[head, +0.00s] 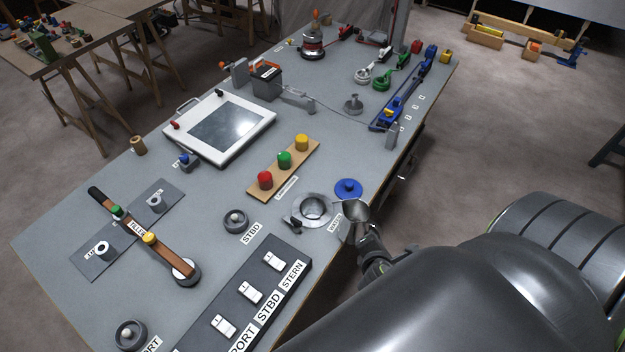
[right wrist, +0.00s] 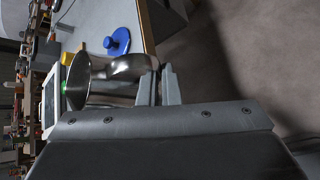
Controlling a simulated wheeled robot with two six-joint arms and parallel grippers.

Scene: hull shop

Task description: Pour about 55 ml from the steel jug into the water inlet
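The steel jug (head: 356,211) is just right of the water inlet (head: 313,207), a round opening with a metal collar on the grey bench. My right gripper (head: 352,236) is at the jug's near side and appears shut on it. In the right wrist view the jug (right wrist: 119,70) shows its round mouth to the left, with my gripper fingers (right wrist: 158,86) at its right end. The mouth is beside the inlet collar in the head view. No stream of water shows. The jug's contents and exact tilt cannot be told. My left gripper is not in view.
A blue cap (head: 348,188) lies behind the inlet; it also shows in the right wrist view (right wrist: 118,43). A switch panel (head: 250,293) stands in front. A wooden strip with red, green and yellow buttons (head: 284,168) lies behind left. The bench edge is close on the right.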

